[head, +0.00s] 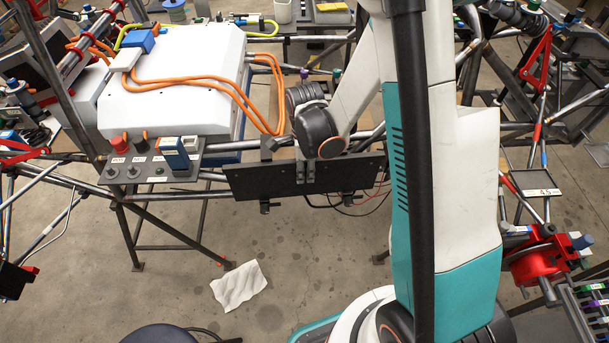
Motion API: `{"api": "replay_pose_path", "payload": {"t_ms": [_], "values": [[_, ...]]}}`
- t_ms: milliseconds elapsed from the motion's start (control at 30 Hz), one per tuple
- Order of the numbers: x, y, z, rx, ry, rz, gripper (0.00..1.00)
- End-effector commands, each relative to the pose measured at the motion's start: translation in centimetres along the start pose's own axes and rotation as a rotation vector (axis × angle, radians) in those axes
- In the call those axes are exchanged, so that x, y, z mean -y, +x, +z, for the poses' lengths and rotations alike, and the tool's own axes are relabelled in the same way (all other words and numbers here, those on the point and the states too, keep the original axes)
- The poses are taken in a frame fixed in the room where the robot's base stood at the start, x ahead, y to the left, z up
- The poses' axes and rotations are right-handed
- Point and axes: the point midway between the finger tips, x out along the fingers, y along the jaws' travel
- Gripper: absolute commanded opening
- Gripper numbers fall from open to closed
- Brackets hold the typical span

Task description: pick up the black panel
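The black panel (348,174) is a wide, flat dark plate in the middle of the head view, in front of the chassis tubes and below the white box. It lies slightly tilted in the picture, its right end higher. My gripper (305,171) is at the panel's middle, where two narrow grey upright pieces overlap its upper face. My dark wrist is just above the panel and hides part of its upper edge. The fingertips are small and dark against the panel, so I cannot tell whether they are closed on it.
A white box (180,105) with orange cables (238,92) stands behind the panel. A switch panel (150,166) is close to its left end. Chassis tubes run around it. A white cloth (239,286) lies on the floor. Red clamp parts (540,263) are at right.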

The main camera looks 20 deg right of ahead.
Motion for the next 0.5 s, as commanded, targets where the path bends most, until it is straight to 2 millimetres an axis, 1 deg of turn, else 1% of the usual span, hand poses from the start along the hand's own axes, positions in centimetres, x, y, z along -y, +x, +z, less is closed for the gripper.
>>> {"api": "replay_pose_path", "payload": {"t_ms": [133,167,200,267,300,500], "values": [[-0.01,-0.09,-0.01,0.0,0.0,0.0,0.28],[-0.01,-0.09,-0.01,0.0,0.0,0.0,0.26],[-0.01,-0.1,0.0,0.0,0.0,0.0,0.17],[0.0,-0.1,0.0,0.0,0.0,0.0,0.03],[0.01,-0.1,0.0,0.0,0.0,-0.001,0.0],[0.07,-0.11,0.0,0.0,0.0,-0.001,0.0]]}}
